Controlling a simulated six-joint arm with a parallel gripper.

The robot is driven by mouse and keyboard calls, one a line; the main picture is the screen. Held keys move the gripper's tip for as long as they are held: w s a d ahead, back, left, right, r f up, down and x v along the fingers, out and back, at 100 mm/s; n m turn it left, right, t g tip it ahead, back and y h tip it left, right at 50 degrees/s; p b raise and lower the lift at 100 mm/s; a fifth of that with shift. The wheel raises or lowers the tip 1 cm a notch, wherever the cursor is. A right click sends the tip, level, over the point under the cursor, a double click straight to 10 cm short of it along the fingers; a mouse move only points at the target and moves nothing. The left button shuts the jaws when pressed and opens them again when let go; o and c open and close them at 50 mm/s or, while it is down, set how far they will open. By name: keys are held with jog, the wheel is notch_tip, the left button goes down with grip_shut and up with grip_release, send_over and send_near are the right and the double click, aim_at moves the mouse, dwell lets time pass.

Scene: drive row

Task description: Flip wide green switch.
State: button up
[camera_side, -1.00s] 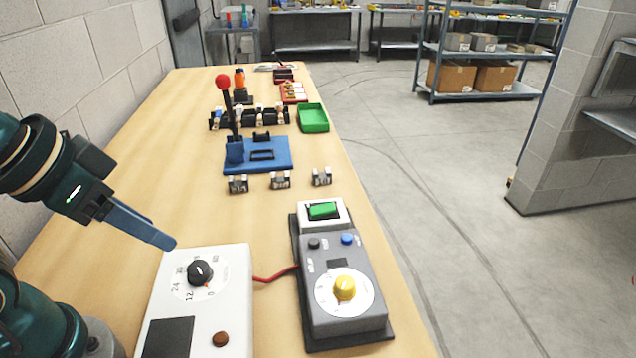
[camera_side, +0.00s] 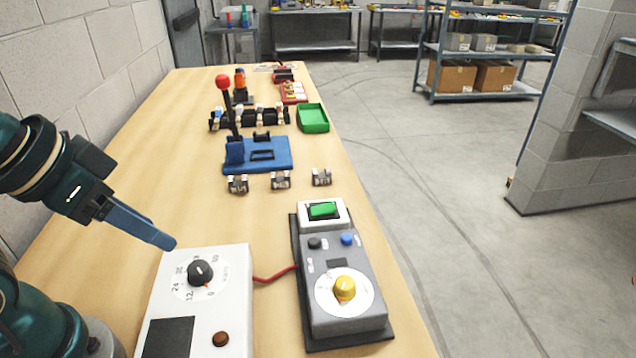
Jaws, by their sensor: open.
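The wide green switch (camera_side: 323,209) is a rocker in a white housing (camera_side: 309,223) at the far end of a grey control box (camera_side: 351,316). Its rocker looks tilted, but I cannot tell which side is pressed. My gripper (camera_side: 168,243) is at the left, above the table and near the far left corner of a white dial box. It points down to the right and is well apart from the switch. Its fingers line up in this view, so the gap between them is hidden. Nothing shows in it.
The white box (camera_side: 238,262) with a black dial (camera_side: 200,273) lies between my gripper and the grey box. A red cable (camera_side: 275,276) joins them. The grey box has a yellow knob (camera_side: 344,287). Behind are small metal parts (camera_side: 281,180) and a blue lever base (camera_side: 270,158).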

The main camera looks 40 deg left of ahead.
jog(key=shift+c, duration=0.3)
jog(key=c, duration=0.5)
jog(key=shift+s+m, duration=0.1)
jog(key=shift+m, duration=0.2)
grip_shut()
jog(key=w+d+r+m+h, duration=0.25)
jog(key=w+r+m, duration=0.35)
jog(key=w+r, duration=0.6)
jog(key=w+f+m+g, duration=0.2)
jog(key=w+f, duration=0.6)
jog(key=w, duration=0.4)
jog(key=shift+w+f+g, duration=0.15)
jog(key=shift+w+g, duration=0.05)
jog(key=shift+g, duration=0.1)
jog(key=shift+d+h, duration=0.1)
jog(key=shift+h, duration=0.15)
